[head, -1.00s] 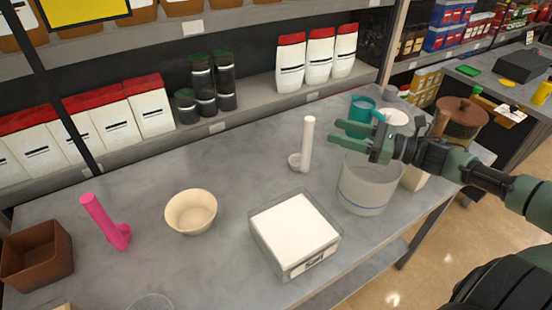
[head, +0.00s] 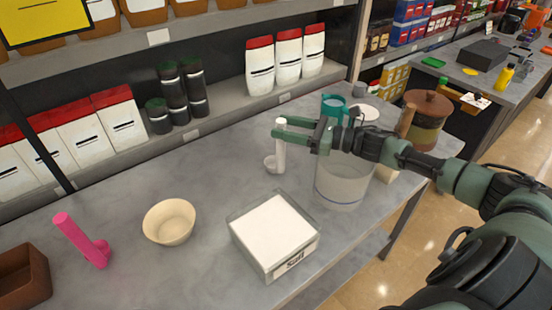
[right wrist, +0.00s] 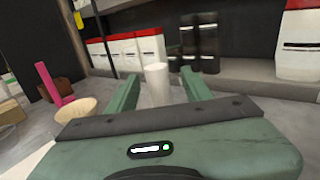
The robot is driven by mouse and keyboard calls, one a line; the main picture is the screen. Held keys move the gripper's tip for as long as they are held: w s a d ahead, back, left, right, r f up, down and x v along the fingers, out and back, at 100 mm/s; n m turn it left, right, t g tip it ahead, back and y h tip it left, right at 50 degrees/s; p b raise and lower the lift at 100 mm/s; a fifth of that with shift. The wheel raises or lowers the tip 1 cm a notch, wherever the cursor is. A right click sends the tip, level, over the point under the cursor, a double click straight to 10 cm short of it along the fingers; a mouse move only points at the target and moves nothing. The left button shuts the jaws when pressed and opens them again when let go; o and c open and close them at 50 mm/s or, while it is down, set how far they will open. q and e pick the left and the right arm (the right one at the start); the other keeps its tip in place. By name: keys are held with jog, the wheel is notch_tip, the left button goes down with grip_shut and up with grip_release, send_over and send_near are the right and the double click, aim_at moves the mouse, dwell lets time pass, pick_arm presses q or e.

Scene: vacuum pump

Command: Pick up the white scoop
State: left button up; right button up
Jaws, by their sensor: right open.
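The white scoop (head: 281,157) stands on the grey table with its long handle upright and its small bowl low at the left side of the handle. My right gripper (head: 284,129) is open at the top of the handle, with its fingers pointing left. In the right wrist view the scoop handle (right wrist: 157,86) shows between the two open fingers (right wrist: 160,77), with gaps on both sides. I cannot tell whether a finger touches it. My left gripper is not in view.
A clear container (head: 342,185) stands below my right forearm. A salt box (head: 270,262) is in front of the scoop. A teal mug (head: 333,104) stands behind. Shelves with cartons line the back.

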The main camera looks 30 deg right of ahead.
jog(key=p+x, duration=0.2)
jog(key=x, duration=0.2)
jog(key=shift+a+f, duration=0.15)
jog(key=shift+a, duration=0.15)
grip_shut()
dwell(1.1)
